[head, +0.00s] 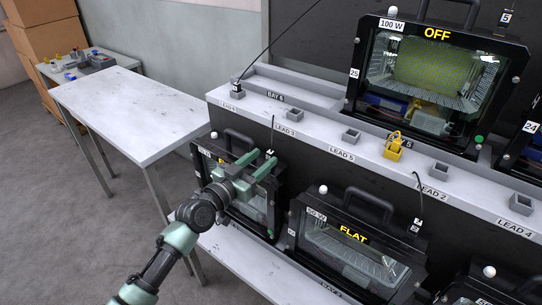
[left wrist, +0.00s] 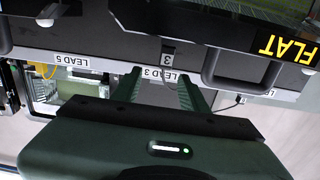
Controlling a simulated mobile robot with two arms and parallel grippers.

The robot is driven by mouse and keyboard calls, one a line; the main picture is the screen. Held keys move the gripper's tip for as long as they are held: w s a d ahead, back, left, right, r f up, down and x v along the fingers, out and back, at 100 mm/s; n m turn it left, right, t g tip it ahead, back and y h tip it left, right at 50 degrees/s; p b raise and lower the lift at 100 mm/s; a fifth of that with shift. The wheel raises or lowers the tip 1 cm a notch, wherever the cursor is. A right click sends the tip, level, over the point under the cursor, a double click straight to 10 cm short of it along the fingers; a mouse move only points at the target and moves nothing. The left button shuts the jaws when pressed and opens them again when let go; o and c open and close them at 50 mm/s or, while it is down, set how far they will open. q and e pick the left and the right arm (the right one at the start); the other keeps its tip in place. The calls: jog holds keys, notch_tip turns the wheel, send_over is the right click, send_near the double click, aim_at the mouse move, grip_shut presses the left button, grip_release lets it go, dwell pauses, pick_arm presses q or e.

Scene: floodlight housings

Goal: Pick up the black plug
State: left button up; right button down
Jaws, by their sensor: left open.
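A small black plug (head: 236,84) with a thin black cable rising from it sits in a grey socket at the far left end of the upper shelf in the head view. My left gripper (head: 259,158) is open and empty in front of the shelf edge, below and right of that plug and apart from it. I cannot make out the black plug there. My right gripper is not in view.
A yellow plug (head: 394,147) stands in a socket on the upper shelf (head: 310,117), among several empty grey sockets. A floodlight housing marked OFF (head: 433,70) stands above, one marked FLAT (head: 352,240) below. The white side table (head: 130,110) has a clear top nearby.

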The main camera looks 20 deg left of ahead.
aim_at(270, 152)
pick_arm(q)
jog(key=x, duration=0.3)
jog(key=f+x, duration=0.1)
jog(key=x, duration=0.1)
jog(key=shift+w+a, duration=0.25)
jog(key=shift+r, duration=0.1)
jog(key=shift+c, duration=0.6)
grip_shut()
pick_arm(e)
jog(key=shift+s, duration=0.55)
pick_arm(q)
jog(key=shift+r, duration=0.1)
